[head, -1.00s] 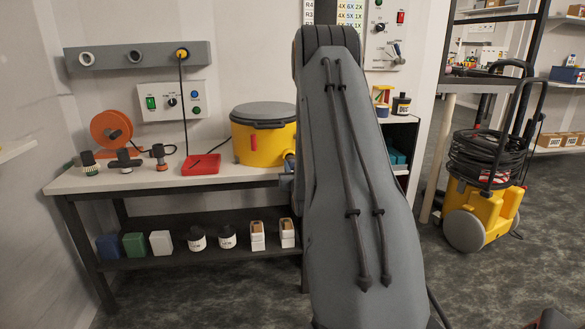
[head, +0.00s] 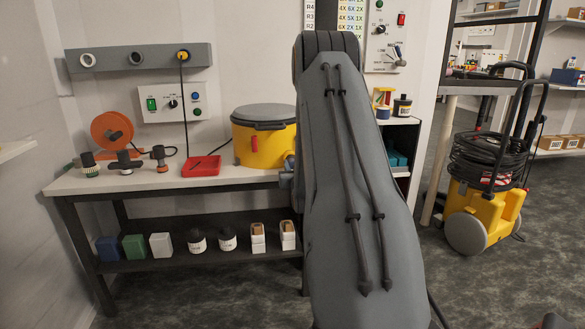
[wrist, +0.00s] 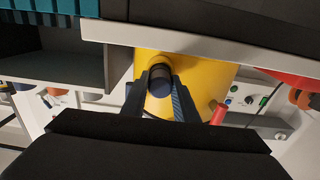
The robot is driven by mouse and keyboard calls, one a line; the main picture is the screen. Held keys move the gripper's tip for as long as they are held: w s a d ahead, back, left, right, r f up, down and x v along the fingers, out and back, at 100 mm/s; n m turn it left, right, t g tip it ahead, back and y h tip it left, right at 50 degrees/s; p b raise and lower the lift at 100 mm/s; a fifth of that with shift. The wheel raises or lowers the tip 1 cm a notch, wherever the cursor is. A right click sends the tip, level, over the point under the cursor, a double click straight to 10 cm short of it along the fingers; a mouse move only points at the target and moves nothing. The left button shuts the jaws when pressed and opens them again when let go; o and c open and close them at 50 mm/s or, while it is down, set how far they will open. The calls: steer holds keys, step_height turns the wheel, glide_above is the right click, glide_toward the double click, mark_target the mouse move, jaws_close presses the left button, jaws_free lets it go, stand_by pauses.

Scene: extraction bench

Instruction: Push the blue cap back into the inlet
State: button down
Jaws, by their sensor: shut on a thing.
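The yellow drum (head: 250,143) with a grey lid stands at the right end of the bench in the head view; my arm covers its right edge. The wrist view shows the drum's yellow wall (wrist: 205,76) close up, tilted. A dark, bluish round cap (wrist: 160,74) sits at the drum's side between the two fingers of my gripper (wrist: 160,88). The fingers are closed against it. The inlet is hidden behind the cap, so I cannot tell how deep the cap sits. My gripper is largely hidden behind my arm in the head view.
A red tray (head: 202,166) and an orange reel (head: 111,131) are on the bench left of the drum. A red handle (wrist: 219,114) sticks out from the drum near my fingers. A shelf unit with teal boxes (head: 396,158) stands close on the right.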

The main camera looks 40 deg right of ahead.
mark_target(292, 166)
steer(key=shift+w+d, duration=0.35)
steer(key=shift+w, duration=0.25)
steer(key=c, duration=1.3)
jaws_free()
steer(key=v, duration=0.7)
steer(key=shift+s, duration=0.3)
steer(key=shift+a, duration=0.25)
